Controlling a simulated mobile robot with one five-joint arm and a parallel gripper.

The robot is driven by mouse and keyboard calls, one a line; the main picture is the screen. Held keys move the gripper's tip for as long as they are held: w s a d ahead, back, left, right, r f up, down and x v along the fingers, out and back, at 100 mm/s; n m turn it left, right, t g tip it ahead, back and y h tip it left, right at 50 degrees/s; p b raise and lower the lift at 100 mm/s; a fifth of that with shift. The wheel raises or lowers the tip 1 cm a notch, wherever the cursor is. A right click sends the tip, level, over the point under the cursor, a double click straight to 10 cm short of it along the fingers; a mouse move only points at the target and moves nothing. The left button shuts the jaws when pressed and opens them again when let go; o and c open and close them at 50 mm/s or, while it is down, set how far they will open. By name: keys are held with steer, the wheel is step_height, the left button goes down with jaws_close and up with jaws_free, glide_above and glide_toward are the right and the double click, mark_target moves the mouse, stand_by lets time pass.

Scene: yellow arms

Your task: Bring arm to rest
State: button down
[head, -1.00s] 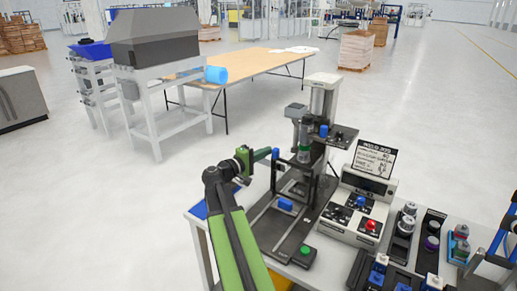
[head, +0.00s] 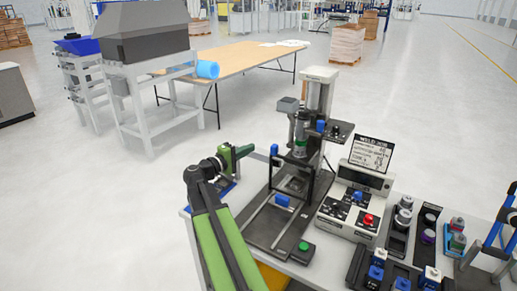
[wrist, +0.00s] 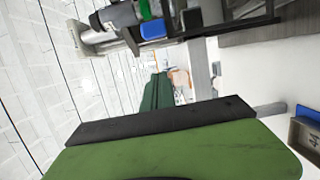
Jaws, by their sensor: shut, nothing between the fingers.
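My arm rises from the bottom of the head view, green and black. It bends at a dark elbow, and my gripper (head: 243,151) is at its end, just left of the bench press. In the wrist view my gripper (wrist: 158,80) shows as dark green fingers closed together past a green body with a black edge. Nothing is held between them. The finger details are small in the head view. My gripper appears apart from the press, in the air over the bench's left end.
The bench press (head: 317,110) stands right of my gripper, with a blue block (head: 282,200) on its base. A control box (head: 345,209) with a sign (head: 371,153) and several small fixtures fill the bench's right. A wooden table (head: 240,65) stands behind. Open floor lies left.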

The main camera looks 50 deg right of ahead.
steer(key=a, duration=0.7)
steer(key=shift+r, duration=0.25)
steer(key=shift+w, duration=0.1)
